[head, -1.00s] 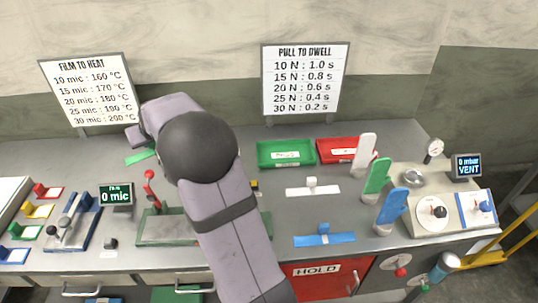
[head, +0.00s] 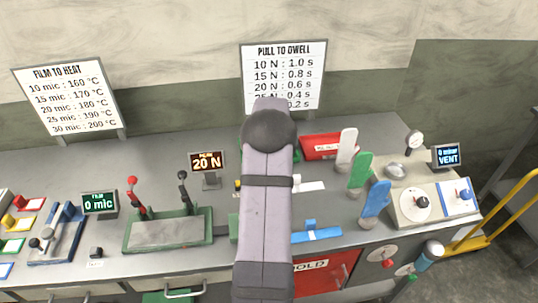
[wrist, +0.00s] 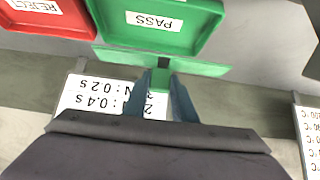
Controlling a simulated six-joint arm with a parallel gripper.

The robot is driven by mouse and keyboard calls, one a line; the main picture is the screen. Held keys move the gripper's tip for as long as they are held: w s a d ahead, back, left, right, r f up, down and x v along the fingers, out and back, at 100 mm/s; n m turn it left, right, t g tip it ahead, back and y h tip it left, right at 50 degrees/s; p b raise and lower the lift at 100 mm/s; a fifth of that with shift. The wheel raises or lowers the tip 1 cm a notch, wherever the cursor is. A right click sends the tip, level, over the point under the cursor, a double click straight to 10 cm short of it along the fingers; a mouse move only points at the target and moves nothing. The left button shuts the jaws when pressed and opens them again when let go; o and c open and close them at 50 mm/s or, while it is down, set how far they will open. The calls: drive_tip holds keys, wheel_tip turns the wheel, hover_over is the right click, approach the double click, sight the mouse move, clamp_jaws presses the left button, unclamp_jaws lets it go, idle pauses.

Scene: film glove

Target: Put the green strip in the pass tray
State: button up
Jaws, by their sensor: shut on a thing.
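The green strip (wrist: 160,62) is in the wrist view, held by its small raised tab between the two fingers of my gripper (wrist: 158,88). The green pass tray (wrist: 185,44), with a PASS label on its floor, lies just beyond the strip in that picture. The strip appears close to the tray's near rim; I cannot tell its height above it. In the head view my arm hides the gripper, the strip and most of the pass tray; only a green sliver of the tray (head: 297,154) shows.
The red reject tray (wrist: 50,26) stands beside the pass tray. A white strip (head: 311,186) and a blue strip (head: 316,235) lie on the bench nearer the front. Upright white, green and blue glove-like forms (head: 360,174) stand to the right. Sign boards (head: 283,75) stand at the back.

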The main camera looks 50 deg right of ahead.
drive_tip(key=shift+s+d+f, duration=0.2)
drive_tip(key=shift+s+d, duration=0.25)
drive_tip(key=shift+s, duration=0.05)
drive_tip(key=shift+s+d+f, duration=0.15)
drive_tip(key=shift+s+d, duration=0.25)
drive_tip(key=shift+s, duration=0.05)
drive_tip(key=shift+w+f+b, duration=0.1)
drive_tip(key=shift+f+b, duration=0.8)
drive_tip(key=shift+f, duration=2.2)
drive_tip(key=shift+f, duration=0.1)
drive_tip(key=shift+f+b, duration=0.8)
drive_tip(key=shift+f, duration=1)
drive_tip(key=shift+f, duration=0.15)
drive_tip(key=o, duration=1)
